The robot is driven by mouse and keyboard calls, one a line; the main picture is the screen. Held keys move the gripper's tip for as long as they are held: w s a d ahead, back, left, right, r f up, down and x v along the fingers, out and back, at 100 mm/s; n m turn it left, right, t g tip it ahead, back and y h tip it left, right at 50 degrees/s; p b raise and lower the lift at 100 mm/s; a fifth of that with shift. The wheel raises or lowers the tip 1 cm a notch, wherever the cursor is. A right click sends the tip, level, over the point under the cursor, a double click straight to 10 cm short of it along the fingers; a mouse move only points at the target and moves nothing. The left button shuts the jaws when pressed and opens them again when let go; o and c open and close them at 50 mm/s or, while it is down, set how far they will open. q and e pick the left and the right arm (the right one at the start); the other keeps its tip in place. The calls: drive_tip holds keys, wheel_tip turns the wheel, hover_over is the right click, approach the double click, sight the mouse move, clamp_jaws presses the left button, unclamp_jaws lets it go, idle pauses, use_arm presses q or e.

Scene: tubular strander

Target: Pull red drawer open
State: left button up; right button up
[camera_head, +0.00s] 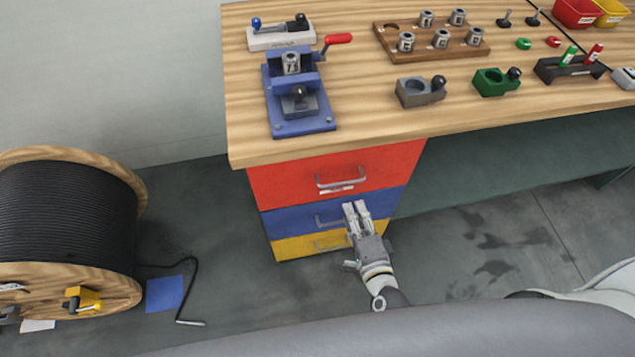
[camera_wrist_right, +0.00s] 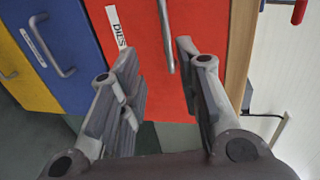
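The red drawer (camera_head: 280,183) is the top one of a stack under the wooden workbench, and it looks closed. Its grey bar handle (camera_head: 341,179) has a white label below it. In the right wrist view the red drawer front (camera_wrist_right: 220,30) fills the middle, with its handle (camera_wrist_right: 166,36) ahead of the fingers. My right gripper (camera_head: 356,208) is in front of the blue drawer, below the red handle in the head view. In the right wrist view my right gripper (camera_wrist_right: 155,65) has its fingers apart with nothing between them. My left gripper is not visible.
The blue drawer (camera_head: 290,216) and yellow drawer (camera_head: 292,247) lie below. The workbench top (camera_head: 360,110) overhangs them and carries a blue vise (camera_head: 300,100) and several fittings. A cable reel (camera_head: 65,225) stands on the floor at left. Floor in front of the drawers is open.

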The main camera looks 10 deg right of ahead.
sight(346, 184)
drive_tip(key=w, duration=0.4)
drive_tip(key=shift+w+d, duration=0.2)
drive_tip(key=shift+w, duration=0.2)
drive_tip(key=x, duration=0.6)
drive_tip(key=shift+w+a, duration=0.1)
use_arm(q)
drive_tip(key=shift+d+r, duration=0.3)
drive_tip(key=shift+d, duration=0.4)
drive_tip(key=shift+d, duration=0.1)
use_arm(e)
drive_tip(key=shift+c, duration=0.5)
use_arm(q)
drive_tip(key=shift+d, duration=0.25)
use_arm(e)
clamp_jaws()
